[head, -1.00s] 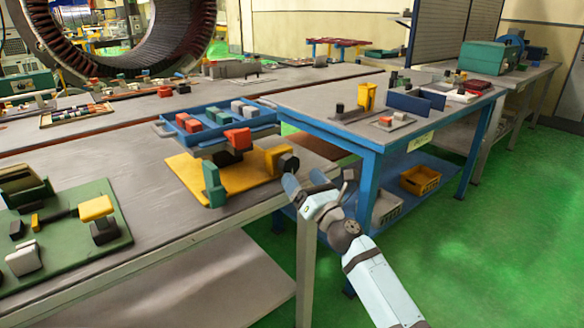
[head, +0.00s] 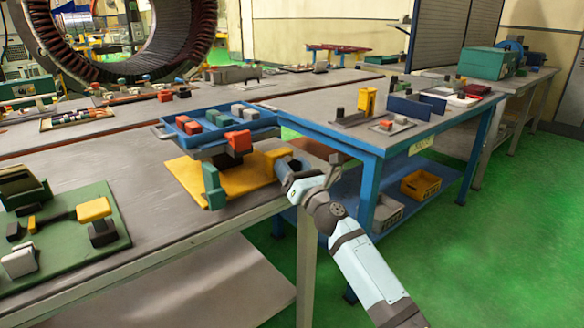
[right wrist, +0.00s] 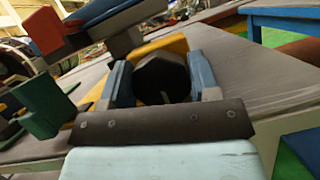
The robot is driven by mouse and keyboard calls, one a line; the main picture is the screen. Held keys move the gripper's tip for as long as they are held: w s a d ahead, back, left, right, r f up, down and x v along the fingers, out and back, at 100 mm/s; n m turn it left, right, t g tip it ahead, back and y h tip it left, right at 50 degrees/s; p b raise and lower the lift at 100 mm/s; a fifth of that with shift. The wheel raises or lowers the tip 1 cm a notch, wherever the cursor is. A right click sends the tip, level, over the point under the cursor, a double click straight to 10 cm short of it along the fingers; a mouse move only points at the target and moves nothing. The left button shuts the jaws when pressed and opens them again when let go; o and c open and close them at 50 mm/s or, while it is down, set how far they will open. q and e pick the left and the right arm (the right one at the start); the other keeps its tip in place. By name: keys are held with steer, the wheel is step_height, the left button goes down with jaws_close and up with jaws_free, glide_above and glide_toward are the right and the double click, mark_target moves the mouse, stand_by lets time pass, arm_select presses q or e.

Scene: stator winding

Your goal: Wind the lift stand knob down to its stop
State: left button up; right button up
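The lift stand has a yellow base (head: 187,178) on the near bench and carries a blue tray (head: 163,133) on top. Its dark, faceted knob (right wrist: 161,80) faces me in the right wrist view, in front of a yellow block. In the head view my gripper hides most of the knob. My right gripper (head: 284,170) is at the knob, with one finger on each side of it. In the right wrist view its blue fingers (right wrist: 160,72) are spread around the knob; firm contact does not show. My left gripper is out of view.
A green upright (head: 213,186) stands at the base's front edge. A green fixture board (head: 65,240) lies on the bench at left. A blue-framed table (head: 375,148) stands close behind my right arm. The green floor at right is clear.

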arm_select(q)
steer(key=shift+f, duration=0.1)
arm_select(e)
steer(key=shift+f+n+g+y+b, duration=0.1)
steer(key=shift+n+g+y+b, duration=0.3)
steer(key=shift+n, duration=0.7)
steer(key=shift+f+n+g+y+b, duration=0.1)
steer(key=shift+n+g+y+b, duration=0.3)
steer(key=shift+n, duration=0.7)
steer(key=n+g+y+b, duration=0.1)
steer(key=n, duration=0.2)
steer(key=shift+a+r+n+y, duration=0.1)
steer(key=shift+n+y, duration=0.3)
steer(key=shift+s+n+g+y+b, duration=0.1)
steer(key=shift+n+g+y+b, duration=0.3)
steer(key=shift+n, duration=0.5)
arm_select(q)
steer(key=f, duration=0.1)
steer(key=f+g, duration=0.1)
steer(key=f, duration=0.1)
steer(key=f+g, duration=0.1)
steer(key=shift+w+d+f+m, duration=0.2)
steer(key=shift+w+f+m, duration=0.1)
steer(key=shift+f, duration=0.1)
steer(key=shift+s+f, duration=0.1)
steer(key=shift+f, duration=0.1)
arm_select(e)
steer(key=shift+n, duration=0.3)
steer(key=o, duration=0.9)
steer(key=shift+r, duration=0.1)
